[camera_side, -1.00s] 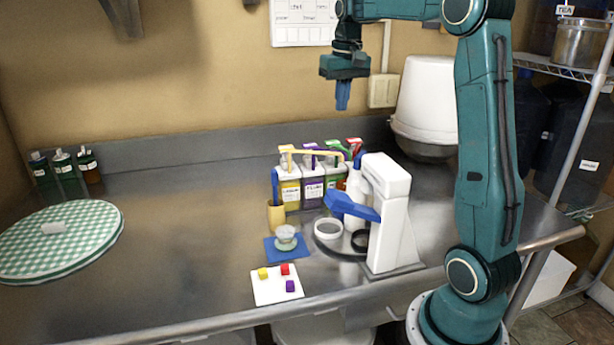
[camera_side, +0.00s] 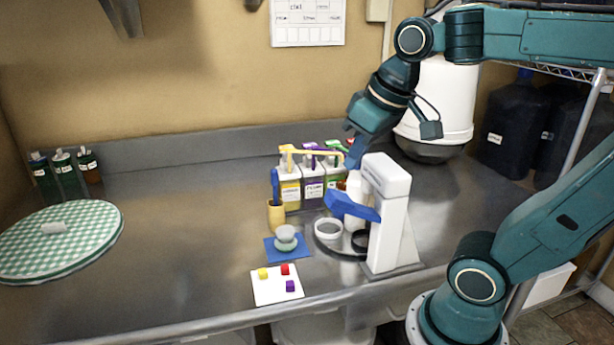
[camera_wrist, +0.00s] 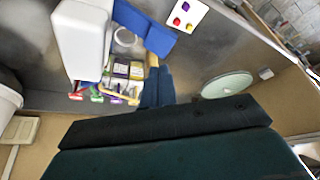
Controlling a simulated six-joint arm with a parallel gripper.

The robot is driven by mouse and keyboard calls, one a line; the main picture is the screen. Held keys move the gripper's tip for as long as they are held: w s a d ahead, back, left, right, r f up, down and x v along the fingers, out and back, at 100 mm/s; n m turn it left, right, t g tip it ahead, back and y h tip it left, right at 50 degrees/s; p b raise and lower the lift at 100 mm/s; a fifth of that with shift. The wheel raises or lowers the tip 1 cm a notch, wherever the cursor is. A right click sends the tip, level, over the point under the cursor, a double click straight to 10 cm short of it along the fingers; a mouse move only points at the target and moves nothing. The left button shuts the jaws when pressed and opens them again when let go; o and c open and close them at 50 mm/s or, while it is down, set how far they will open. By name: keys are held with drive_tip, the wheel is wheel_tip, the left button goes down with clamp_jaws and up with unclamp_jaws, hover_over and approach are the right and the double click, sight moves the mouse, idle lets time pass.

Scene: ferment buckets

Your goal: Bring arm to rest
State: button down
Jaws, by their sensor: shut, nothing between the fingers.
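My gripper (camera_side: 353,155) is shut and empty in the side view. It hangs tilted down and to the left, above and behind the white machine with the blue lever (camera_side: 392,205). Its blue fingertips are close to the yellow-handled row of cartons (camera_side: 312,180); I cannot tell whether they touch. In the wrist view my blue fingers (camera_wrist: 157,88) point up the picture beside the cartons (camera_wrist: 120,78), with the white machine (camera_wrist: 80,38) to the left.
A white card with coloured cubes (camera_side: 277,286) and a blue mat with a small jar (camera_side: 286,241) lie in front. The left-middle counter is clear.

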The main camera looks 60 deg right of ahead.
drive_tip(key=s+a+f+n+t, duration=0.1)
drive_tip(key=s+a+f, duration=0.2)
drive_tip(key=s+f, duration=0.1)
drive_tip(key=shift+s+n+y, duration=0.3)
drive_tip(key=shift+s, duration=0.15)
drive_tip(key=shift+a, duration=0.1)
idle(0.3)
